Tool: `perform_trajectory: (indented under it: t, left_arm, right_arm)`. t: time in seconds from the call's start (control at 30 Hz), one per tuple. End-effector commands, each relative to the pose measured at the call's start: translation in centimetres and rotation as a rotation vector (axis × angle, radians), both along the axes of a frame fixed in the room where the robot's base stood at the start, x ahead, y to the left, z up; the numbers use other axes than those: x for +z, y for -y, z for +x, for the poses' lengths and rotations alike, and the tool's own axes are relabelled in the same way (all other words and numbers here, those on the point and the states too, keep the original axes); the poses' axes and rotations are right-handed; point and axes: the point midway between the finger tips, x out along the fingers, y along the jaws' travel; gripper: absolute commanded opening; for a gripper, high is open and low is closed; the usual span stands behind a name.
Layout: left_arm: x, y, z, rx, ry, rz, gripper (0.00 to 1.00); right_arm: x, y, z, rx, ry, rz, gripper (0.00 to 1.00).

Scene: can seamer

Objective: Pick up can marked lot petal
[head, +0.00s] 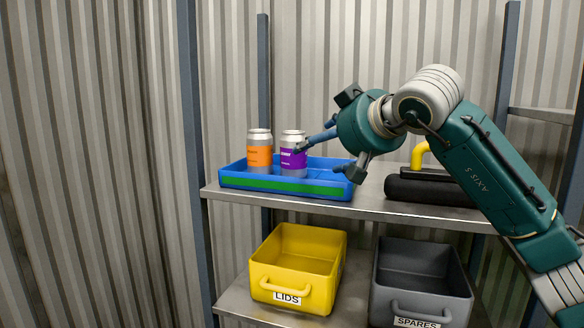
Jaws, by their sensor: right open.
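Two silver cans stand upright in a blue tray (325,190) on the upper shelf. The left can (260,155) has an orange label and the right can (292,161) has a purple label. The print on both labels is too small to read, so I cannot tell which is lot petal. My right gripper (322,158) is open, just right of the purple-label can. One fingertip overlaps that can's right edge in the picture; I cannot tell if it touches. My left gripper is not in view.
A black object with a yellow handle (420,154) lies on the upper shelf (382,206), right of the tray. Below stand a yellow LIDS bin (292,283) and a grey SPARES bin (420,290). Blue posts (193,140) and a corrugated wall surround the shelves.

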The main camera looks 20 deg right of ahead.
Motion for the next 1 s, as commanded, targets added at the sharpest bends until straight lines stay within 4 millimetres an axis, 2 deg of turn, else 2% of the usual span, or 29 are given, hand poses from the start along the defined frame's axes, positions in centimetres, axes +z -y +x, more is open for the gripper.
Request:
perform_trajectory:
  t: [0.07,0.3,0.47,0.57,0.7,0.8,1.0]
  left_arm:
    - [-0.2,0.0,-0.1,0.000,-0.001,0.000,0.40]
    - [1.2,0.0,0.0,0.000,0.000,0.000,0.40]
    - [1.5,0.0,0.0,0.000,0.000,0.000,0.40]
    - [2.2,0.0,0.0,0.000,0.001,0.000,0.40]
    - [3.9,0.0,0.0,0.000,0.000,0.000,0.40]
    - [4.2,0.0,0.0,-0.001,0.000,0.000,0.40]
    - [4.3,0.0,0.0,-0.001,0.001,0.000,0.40]
  right_arm:
    - [-0.6,-0.1,0.5,0.000,-0.001,0.001,0.76]
    - [-1.7,-0.7,3.9,0.002,-0.004,0.003,0.76]
    - [-2.3,-1.0,5.1,0.002,-0.002,0.003,0.76]
    - [-2.3,-1.1,6.0,0.001,-0.002,0.002,0.76]
    - [-2.7,-1.5,8.1,0.001,-0.006,0.004,0.76]
    - [-3.4,-1.7,9.3,0.001,-0.004,0.003,0.76]
    - [-3.9,-1.8,10.1,0.001,0.000,0.003,0.76]
